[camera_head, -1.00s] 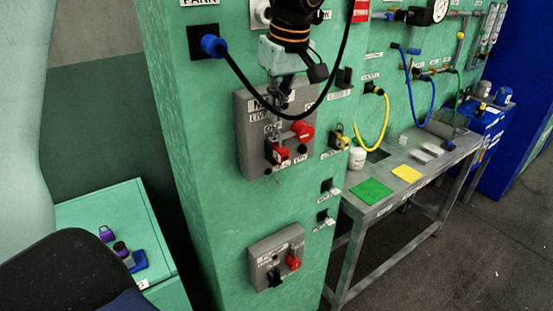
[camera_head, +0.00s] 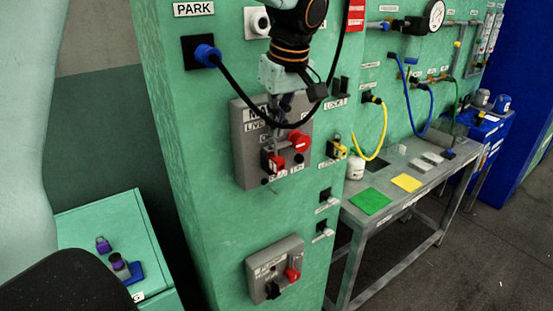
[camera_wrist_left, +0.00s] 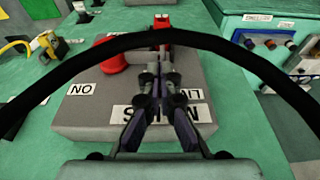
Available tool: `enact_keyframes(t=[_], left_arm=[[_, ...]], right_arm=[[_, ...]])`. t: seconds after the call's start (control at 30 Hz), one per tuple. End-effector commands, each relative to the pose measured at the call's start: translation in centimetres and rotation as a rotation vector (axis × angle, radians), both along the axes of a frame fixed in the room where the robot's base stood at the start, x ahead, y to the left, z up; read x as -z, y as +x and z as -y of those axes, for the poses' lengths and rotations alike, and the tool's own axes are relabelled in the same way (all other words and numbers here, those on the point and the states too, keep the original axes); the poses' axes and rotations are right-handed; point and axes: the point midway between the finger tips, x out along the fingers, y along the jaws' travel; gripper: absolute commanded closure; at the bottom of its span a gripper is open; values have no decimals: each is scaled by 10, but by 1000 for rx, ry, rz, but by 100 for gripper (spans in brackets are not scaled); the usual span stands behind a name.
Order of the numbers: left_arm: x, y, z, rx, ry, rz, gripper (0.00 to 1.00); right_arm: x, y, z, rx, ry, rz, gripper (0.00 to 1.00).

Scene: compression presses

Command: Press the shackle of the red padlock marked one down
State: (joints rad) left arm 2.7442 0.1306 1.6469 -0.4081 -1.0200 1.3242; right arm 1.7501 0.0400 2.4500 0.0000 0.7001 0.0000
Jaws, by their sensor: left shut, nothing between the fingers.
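The red padlock (camera_head: 267,167) hangs at the lower part of the grey "MAIN" switch box (camera_head: 240,150). It also shows in the left wrist view (camera_wrist_left: 163,23), just beyond my fingertips. My left gripper (camera_head: 277,146) comes down from above in front of the box, with its fingers shut and empty. In the left wrist view its closed fingertips (camera_wrist_left: 156,58) point at the padlock's shackle area; I cannot tell whether they touch it. The fingers hide part of the shackle. The padlock's number is too small to read. My right gripper is not in view.
A red rotary handle (camera_head: 299,141) sits close beside the padlock. A black cable (camera_head: 240,95) loops across my left gripper and the box. A yellow padlock (camera_head: 338,149) hangs to the right. A lower grey box (camera_head: 262,269) has another red handle. A workbench (camera_head: 395,208) stands at the right.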

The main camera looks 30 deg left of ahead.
Motion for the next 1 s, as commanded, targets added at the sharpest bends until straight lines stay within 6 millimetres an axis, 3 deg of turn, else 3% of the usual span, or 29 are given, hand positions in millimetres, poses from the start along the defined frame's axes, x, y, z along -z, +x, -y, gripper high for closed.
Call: enact_keyframes(t=[1.0], left_arm=[[8,0,0,0,0,-1,100]], right_arm=[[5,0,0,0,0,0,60]])
